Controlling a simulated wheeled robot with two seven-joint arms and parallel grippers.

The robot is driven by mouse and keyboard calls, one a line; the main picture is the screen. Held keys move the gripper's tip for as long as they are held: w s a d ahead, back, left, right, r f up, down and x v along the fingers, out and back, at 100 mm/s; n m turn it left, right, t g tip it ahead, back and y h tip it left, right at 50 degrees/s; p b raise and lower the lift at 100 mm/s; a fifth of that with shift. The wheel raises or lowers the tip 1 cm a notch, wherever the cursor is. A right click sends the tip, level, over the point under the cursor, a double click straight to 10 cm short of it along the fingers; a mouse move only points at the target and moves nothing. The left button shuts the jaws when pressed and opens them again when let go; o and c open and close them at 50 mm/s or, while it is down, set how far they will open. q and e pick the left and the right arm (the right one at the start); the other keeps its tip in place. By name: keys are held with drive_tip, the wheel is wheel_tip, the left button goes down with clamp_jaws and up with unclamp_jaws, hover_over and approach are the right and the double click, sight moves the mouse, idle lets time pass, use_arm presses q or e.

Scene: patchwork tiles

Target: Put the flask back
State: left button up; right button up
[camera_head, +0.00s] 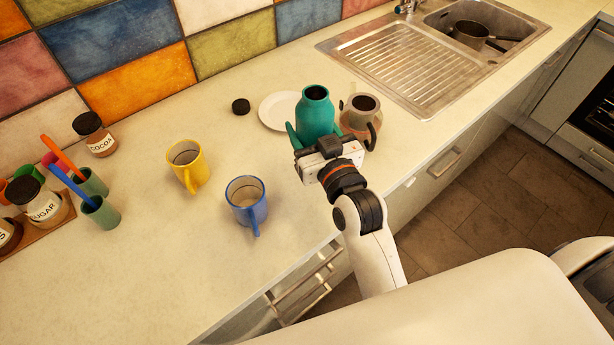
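The teal flask (315,108) stands upright near the back of the counter, its top open. My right gripper (316,135) is at the near side of the flask, with its fingers at the flask's left and right sides. Whether the fingers press on it or only stand around it I cannot tell. The gripper hides the flask's base, so I cannot see whether it rests on the counter. A small black cap (241,106) lies on the counter to the left. My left gripper is not in view.
A white plate (273,112) lies behind the flask, and a grey-brown pot (359,121) stands close to its right. A yellow mug (185,162) and blue mug (245,202) are left. Jars and cups crowd the far left; the sink (400,70) is back right.

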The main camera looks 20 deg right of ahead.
drive_tip(key=shift+y, duration=0.3)
drive_tip(key=shift+w+a+f, duration=0.15)
drive_tip(key=shift+w+f, duration=0.35)
drive_tip(key=shift+f, duration=0.85)
drive_tip(key=shift+w+a+f, duration=0.15)
drive_tip(key=shift+w+f, duration=0.35)
drive_tip(key=shift+f, duration=0.9)
drive_tip(key=shift+w+a+f, duration=0.15)
drive_tip(key=shift+w+f, duration=0.35)
drive_tip(key=shift+f, duration=0.85)
drive_tip(key=shift+f, duration=0.15)
drive_tip(key=o, duration=1.2)
drive_tip(key=shift+s, duration=0.1)
